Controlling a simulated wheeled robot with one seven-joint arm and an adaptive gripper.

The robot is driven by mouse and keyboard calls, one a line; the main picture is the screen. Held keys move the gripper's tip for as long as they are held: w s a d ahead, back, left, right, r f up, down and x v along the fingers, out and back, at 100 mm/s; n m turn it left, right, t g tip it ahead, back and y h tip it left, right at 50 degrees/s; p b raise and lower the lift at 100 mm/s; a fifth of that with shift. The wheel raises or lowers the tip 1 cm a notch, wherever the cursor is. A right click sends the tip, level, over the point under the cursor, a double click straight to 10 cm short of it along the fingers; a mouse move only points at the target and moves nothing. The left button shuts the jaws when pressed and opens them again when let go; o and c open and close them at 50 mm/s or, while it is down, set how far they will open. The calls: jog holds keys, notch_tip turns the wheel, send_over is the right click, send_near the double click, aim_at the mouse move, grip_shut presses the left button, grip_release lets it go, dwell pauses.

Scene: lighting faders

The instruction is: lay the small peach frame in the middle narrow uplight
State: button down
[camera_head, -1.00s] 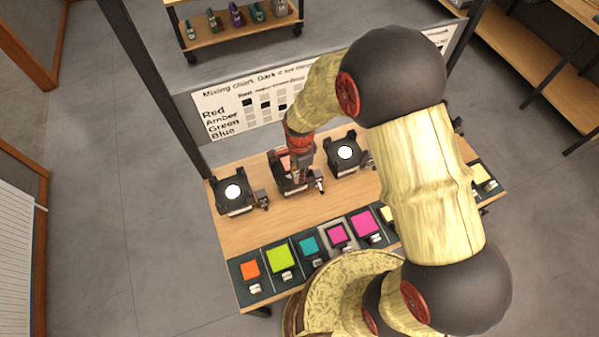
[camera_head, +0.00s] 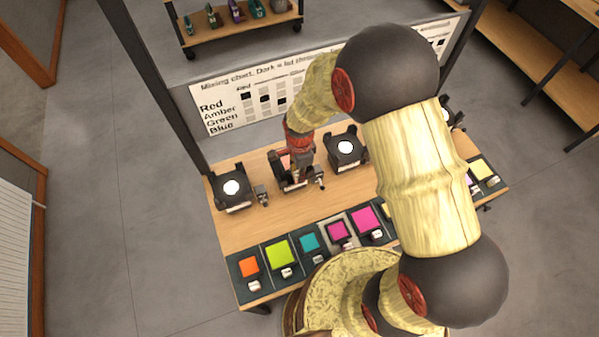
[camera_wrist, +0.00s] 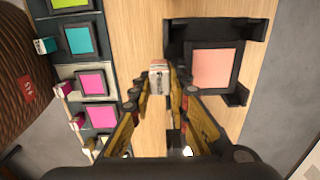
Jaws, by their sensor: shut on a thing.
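The small peach frame (camera_wrist: 212,68) has a dark border and lies level over a black uplight (camera_wrist: 250,28) in the wrist view. Its edges sit between the uplight's corner posts; I cannot tell whether it rests fully on it. My gripper (camera_wrist: 160,92) is shut on the frame's pale tab (camera_wrist: 159,72), to the left of the peach sheet. In the head view, my gripper (camera_head: 303,165) is at the uplight (camera_head: 292,183) between two lit ones, and covers much of it. A bit of the peach sheet (camera_head: 284,160) shows there.
Lit uplights stand to the left (camera_head: 232,188) and right (camera_head: 346,148) on the wooden table (camera_head: 238,228). Along the front edge, a row of dark trays holds orange (camera_head: 249,266), green (camera_head: 279,253), teal (camera_head: 310,242) and pink (camera_head: 364,218) frames. A mixing chart (camera_head: 225,103) stands behind.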

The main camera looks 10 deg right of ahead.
jog(key=shift+f+b, duration=0.85)
jog(key=shift+f, duration=0.45)
jog(key=c, duration=1.6)
grip_release()
notch_tip(320, 180, up, 12)
jog(key=shift+f, duration=0.15)
notch_tip(320, 180, up, 7)
jog(key=p, duration=0.5)
